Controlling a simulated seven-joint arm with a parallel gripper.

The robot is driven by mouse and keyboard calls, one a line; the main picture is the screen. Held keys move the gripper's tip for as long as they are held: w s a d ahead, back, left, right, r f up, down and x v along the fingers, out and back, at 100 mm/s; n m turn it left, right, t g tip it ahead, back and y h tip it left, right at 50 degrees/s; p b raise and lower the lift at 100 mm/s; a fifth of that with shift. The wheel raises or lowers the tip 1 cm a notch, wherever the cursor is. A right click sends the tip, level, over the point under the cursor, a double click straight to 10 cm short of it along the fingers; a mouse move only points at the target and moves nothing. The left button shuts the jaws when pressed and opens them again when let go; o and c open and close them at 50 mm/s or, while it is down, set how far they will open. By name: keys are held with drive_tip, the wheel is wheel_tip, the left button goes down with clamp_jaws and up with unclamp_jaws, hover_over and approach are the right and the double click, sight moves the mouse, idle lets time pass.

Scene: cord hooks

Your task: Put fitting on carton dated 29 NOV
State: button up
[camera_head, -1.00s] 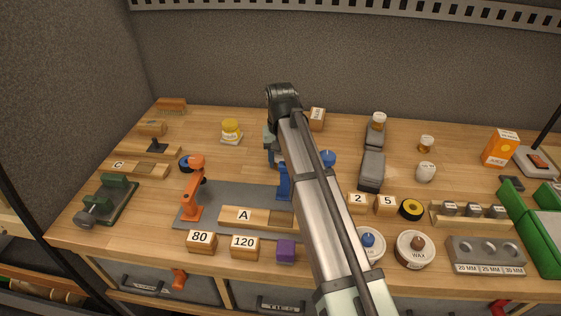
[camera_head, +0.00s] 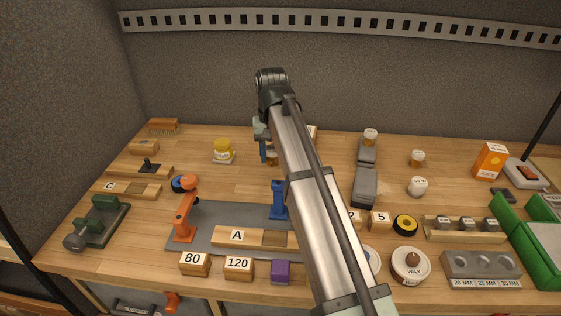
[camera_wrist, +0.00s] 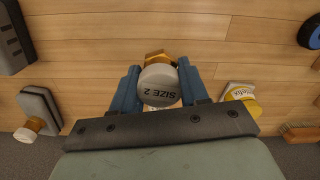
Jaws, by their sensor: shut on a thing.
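My gripper (camera_wrist: 160,88) is shut on a fitting (camera_wrist: 159,87) with a round grey end marked SIZE 2 and a brass hex part behind it. In the head view my gripper (camera_head: 264,147) is over the back middle of the bench, partly hidden by my arm, with the brass of the fitting (camera_head: 271,158) just showing. An orange carton (camera_head: 490,160) stands upright at the back right, well apart from my gripper. Its print is too small to read, so I cannot make out a 29 NOV date.
My arm hides the middle of the bench.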

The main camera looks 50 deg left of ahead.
drive_tip(key=shift+r, duration=0.65)
drive_tip(key=w+d+m, duration=0.2)
drive_tip(key=w+d, duration=0.5)
drive_tip(key=w, duration=0.6)
drive_tip(key=shift+d+r, duration=0.25)
drive_tip(key=shift+r, duration=0.05)
drive_tip(key=w+d+m, duration=0.1)
drive_tip(key=w+d, duration=0.2)
drive_tip(key=w, duration=0.1)
drive_tip(key=w+d+r, duration=0.1)
drive_tip(key=w+d, duration=0.2)
drive_tip(key=w, duration=0.1)
drive_tip(key=w+d+m, duration=0.1)
drive_tip(key=w+d, duration=0.2)
drive_tip(key=w, duration=0.1)
drive_tip(key=shift+w+d+r+m, duration=0.1)
drive_tip(key=shift+r+m, duration=0.15)
drive_tip(key=shift+m, duration=0.05)
drive_tip(key=shift+c, duration=0.5)
wheel_tip(320, 180, up, 10)
drive_tip(key=f+m, duration=0.1)
drive_tip(key=m, duration=1.1)
hover_over(497, 148)
drive_tip(key=shift+w+f, duration=0.2)
drive_tip(key=shift+f, duration=4.45)
drive_tip(key=shift+f, duration=0.1)
